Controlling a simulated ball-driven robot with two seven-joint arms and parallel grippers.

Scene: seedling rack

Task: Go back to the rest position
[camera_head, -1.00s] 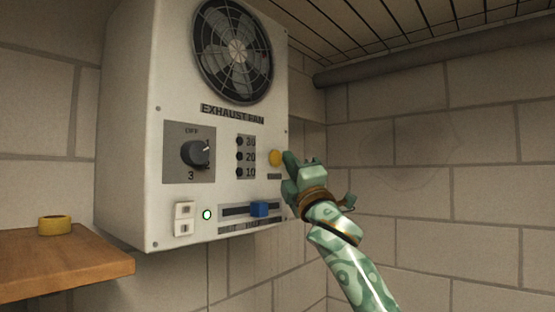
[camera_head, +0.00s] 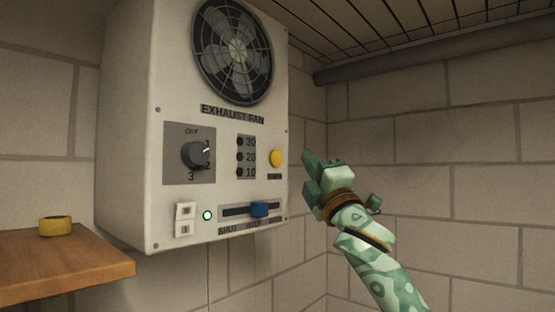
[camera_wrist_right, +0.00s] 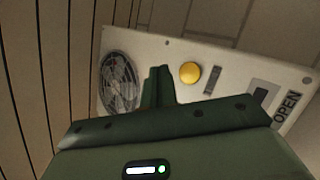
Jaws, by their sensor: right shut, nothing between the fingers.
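My right gripper (camera_head: 312,165) is green, shut and empty, in the air to the right of the exhaust fan box, apart from it. In the right wrist view its shut fingers (camera_wrist_right: 158,85) point toward the box's front. The white exhaust fan box (camera_head: 150,120) has a round fan (camera_head: 233,52) at the top, a dark knob (camera_head: 195,153), a yellow button (camera_head: 277,158) and a blue slider (camera_head: 259,209). A small light (camera_head: 207,215) glows green. The yellow button also shows in the right wrist view (camera_wrist_right: 190,72). My left gripper is not in view.
A wooden shelf (camera_head: 70,270) with a yellow ring-shaped object (camera_head: 55,226) stands at the lower left. Block walls (camera_head: 440,150) lie behind and to the right. A pipe (camera_head: 420,65) runs under the slatted ceiling. The space right of my right arm looks free.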

